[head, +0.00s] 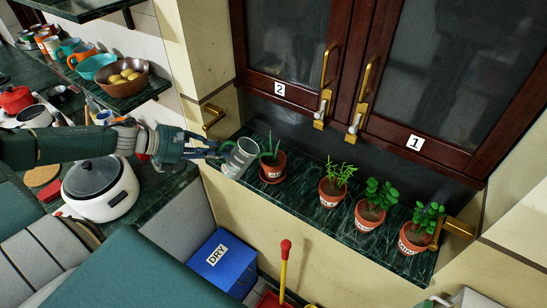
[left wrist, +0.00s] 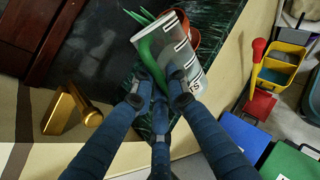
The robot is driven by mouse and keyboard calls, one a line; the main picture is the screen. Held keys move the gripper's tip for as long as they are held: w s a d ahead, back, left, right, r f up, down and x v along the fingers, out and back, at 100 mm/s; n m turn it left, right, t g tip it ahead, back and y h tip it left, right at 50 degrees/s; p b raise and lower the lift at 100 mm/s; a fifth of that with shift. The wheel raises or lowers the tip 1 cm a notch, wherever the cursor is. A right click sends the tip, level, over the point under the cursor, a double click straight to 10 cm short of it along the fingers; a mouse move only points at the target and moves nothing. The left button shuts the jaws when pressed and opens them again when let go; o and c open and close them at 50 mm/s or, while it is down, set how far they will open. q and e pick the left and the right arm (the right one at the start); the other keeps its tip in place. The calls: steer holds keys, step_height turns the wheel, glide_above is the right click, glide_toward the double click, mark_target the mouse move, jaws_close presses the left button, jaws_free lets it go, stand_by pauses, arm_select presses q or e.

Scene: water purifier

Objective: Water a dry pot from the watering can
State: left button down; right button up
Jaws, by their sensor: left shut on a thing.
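My left gripper (head: 226,149) is shut on a clear cup (head: 240,158) with dark markings, tilted at the left end of the dark green marble ledge. The cup also shows in the left wrist view (left wrist: 182,50), between the fingers (left wrist: 163,88). I cannot tell whether it holds water. Just right of it stands a terracotta pot (head: 275,167) with a spiky plant. Further right are a pot with a feathery plant (head: 331,194), one with a leafy plant (head: 369,215) and one at the far right (head: 412,241). Their labels are too small to read. My right gripper is not in view.
Cabinet doors numbered 2 (head: 280,90) and 1 (head: 416,142) with brass handles rise behind the ledge. A white rice cooker (head: 100,192) stands on the left counter. A blue bin marked DRY (head: 222,263) and a red-and-yellow handle (head: 284,262) stand below the ledge.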

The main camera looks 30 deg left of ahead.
arm_select(q)
steer(key=shift+w+r, duration=0.15)
steer(key=shift+r, duration=0.05)
steer(key=shift+w+d+r+b, duration=0.1)
steer(key=shift+d+r+b, duration=0.1)
steer(key=shift+b, duration=0.2)
stand_by(0.4)
steer(key=shift+w+d+r+g+y, duration=0.15)
steer(key=shift+d+r+g+y, duration=0.15)
steer(key=shift+y, duration=0.1)
stand_by(0.5)
steer(key=shift+a+r+b, duration=0.15)
steer(key=shift+b, duration=0.25)
